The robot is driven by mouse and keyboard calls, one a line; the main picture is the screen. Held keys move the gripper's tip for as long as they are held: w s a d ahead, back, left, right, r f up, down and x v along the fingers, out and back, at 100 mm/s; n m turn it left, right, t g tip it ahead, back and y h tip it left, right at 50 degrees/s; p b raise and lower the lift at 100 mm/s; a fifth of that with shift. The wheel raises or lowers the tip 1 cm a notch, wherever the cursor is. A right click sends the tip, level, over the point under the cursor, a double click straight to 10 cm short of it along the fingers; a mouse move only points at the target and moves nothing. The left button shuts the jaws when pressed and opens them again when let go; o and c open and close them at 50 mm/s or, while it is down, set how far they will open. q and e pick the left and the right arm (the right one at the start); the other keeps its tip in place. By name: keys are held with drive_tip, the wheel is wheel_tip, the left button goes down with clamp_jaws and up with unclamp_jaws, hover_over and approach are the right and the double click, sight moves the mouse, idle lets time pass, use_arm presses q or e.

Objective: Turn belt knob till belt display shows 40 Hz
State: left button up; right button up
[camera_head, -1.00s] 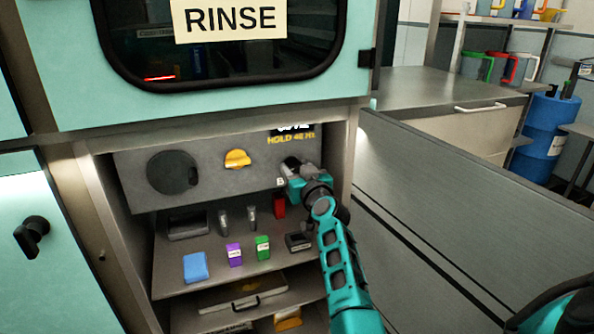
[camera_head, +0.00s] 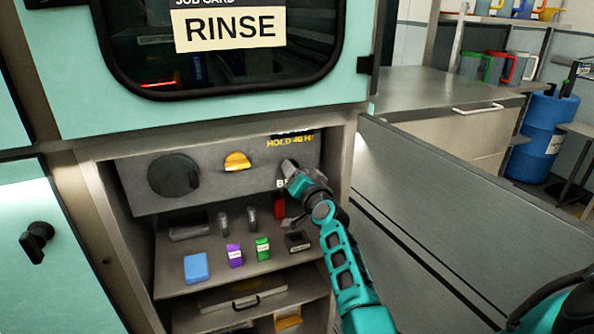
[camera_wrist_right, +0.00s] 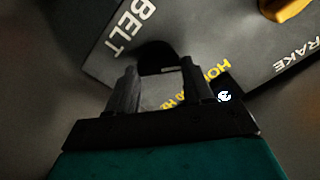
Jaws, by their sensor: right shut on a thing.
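The belt knob (camera_wrist_right: 158,56) is dark and round, beside the white BELT lettering in the right wrist view. My right gripper (camera_wrist_right: 160,75) is shut on it, with a finger on each side. In the head view my right gripper (camera_head: 289,172) is at the right end of the grey control panel (camera_head: 215,188) and mostly hides the knob. The belt display (camera_wrist_right: 228,96) is dark with white digits, too small and cut off to read. A yellow HOLD label (camera_head: 290,142) sits by it; its number is unclear. My left gripper is not in view.
A yellow knob (camera_head: 237,161) and a large dark disc (camera_head: 174,175) are on the same panel. Below, a shelf carries a blue block (camera_head: 196,267), a purple block (camera_head: 235,255) and a green block (camera_head: 263,247). An open grey door panel (camera_head: 450,230) stands to the right.

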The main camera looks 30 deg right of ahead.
drive_tip(key=m, duration=0.4)
drive_tip(key=shift+f+p, duration=0.1)
drive_tip(key=shift+p, duration=0.2)
drive_tip(key=shift+m, duration=0.4)
drive_tip(key=o, duration=1)
drive_tip(key=shift+o, duration=0.2)
